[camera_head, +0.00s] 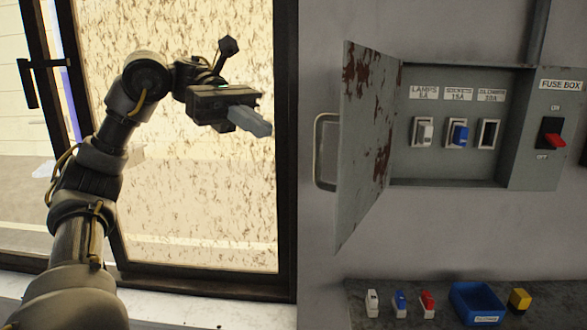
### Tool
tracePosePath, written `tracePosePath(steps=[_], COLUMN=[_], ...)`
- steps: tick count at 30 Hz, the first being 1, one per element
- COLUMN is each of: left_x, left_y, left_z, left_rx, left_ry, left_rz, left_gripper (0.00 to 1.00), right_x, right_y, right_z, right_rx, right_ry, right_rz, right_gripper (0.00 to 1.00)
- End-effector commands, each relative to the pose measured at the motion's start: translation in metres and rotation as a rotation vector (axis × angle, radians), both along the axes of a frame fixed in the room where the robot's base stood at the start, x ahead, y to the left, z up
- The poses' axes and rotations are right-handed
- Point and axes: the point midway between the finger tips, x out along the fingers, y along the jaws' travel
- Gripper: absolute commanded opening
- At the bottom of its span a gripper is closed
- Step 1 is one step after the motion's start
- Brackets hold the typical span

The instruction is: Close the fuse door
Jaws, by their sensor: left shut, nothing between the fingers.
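The fuse door (364,138) is a grey metal panel with rust patches, and it stands open, swung out to the left of the fuse box (447,183). A pale handle (325,150) sticks out from the door's left side. Inside the box are a white fuse (425,133), a blue fuse (460,134) and a dark, empty-looking slot (488,134). My left gripper (262,128) is shut and empty, in front of the window, left of the handle and apart from it. My right gripper is not in view.
A red switch lever (554,140) sits on the box's right part. Below, a dark shelf (345,290) holds white (372,303), blue (400,302) and red fuses (428,303), a blue bin (477,302) and a yellow block (519,299). The wall between door and shelf is clear.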

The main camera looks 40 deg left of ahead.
Motion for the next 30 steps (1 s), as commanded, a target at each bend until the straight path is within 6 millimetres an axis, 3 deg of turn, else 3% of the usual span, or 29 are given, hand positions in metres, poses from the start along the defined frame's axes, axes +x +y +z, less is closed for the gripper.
tracePosePath(steps=[2, 6, 12, 18, 30], left_x=[-0.001, -0.002, -0.003, -0.003, -0.003], left_y=[-0.014, -0.039, -0.066, -0.077, -0.079], left_z=[-0.011, -0.015, -0.009, -0.011, -0.012], left_rx=[0.001, 0.001, 0.000, -0.002, -0.002], left_ry=[0.002, 0.002, 0.002, 0.003, 0.002], left_rz=[-0.003, -0.003, -0.003, 0.000, 0.000], left_gripper=[0.00, 0.00, 0.00, 0.00, 0.00], right_x=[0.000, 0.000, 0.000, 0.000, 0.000], right_y=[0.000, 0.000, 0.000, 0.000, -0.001], right_z=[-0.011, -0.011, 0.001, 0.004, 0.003], right_rx=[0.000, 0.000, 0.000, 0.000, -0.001], right_ry=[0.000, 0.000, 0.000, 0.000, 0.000], right_rz=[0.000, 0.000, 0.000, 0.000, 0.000], right_gripper=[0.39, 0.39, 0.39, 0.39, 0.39])
